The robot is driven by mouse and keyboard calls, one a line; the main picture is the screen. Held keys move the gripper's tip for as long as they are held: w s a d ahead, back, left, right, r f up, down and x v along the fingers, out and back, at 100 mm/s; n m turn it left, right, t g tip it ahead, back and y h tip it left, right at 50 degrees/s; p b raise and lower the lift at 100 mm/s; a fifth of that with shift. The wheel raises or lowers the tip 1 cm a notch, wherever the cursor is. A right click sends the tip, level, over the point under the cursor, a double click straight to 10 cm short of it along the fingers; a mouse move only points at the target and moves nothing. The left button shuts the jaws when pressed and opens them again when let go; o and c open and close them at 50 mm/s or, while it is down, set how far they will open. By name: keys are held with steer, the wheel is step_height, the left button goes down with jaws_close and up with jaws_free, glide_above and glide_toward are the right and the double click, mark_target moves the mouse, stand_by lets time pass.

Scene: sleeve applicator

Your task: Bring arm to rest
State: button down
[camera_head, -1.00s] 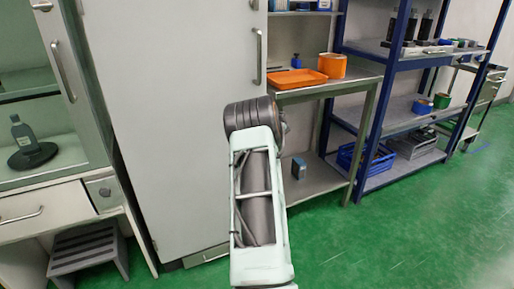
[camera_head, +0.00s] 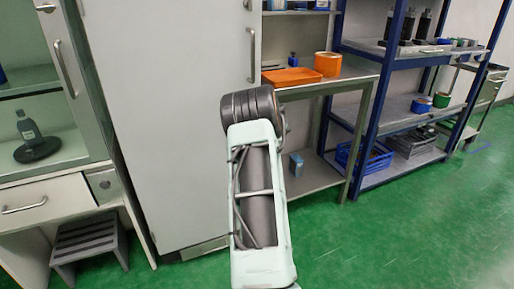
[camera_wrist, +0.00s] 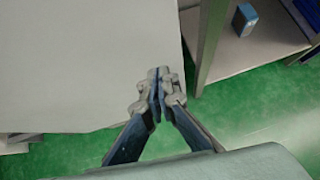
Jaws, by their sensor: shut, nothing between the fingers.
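My gripper (camera_wrist: 157,92) shows in the wrist view, its two fingers together and nothing between them. It is in front of the tall white cabinet (camera_wrist: 80,60), over the green floor. In the head view my arm is raised and folded in front of the right edge of the same cabinet (camera_head: 170,120). The gripper itself is hidden there behind the arm.
A metal bench (camera_head: 330,85) beside the cabinet bears an orange tray (camera_head: 290,77) and an orange tub (camera_head: 327,64). A blue box (camera_head: 296,164) is on its lower shelf. Blue-framed shelves (camera_head: 400,112) stand right. A grey step stool (camera_head: 88,244) stands left. Green floor (camera_head: 400,240) is open at lower right.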

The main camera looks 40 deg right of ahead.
steer(key=p+v, duration=0.1)
steer(key=v, duration=0.6)
steer(key=shift+s, duration=0.25)
steer(key=shift+d, duration=0.1)
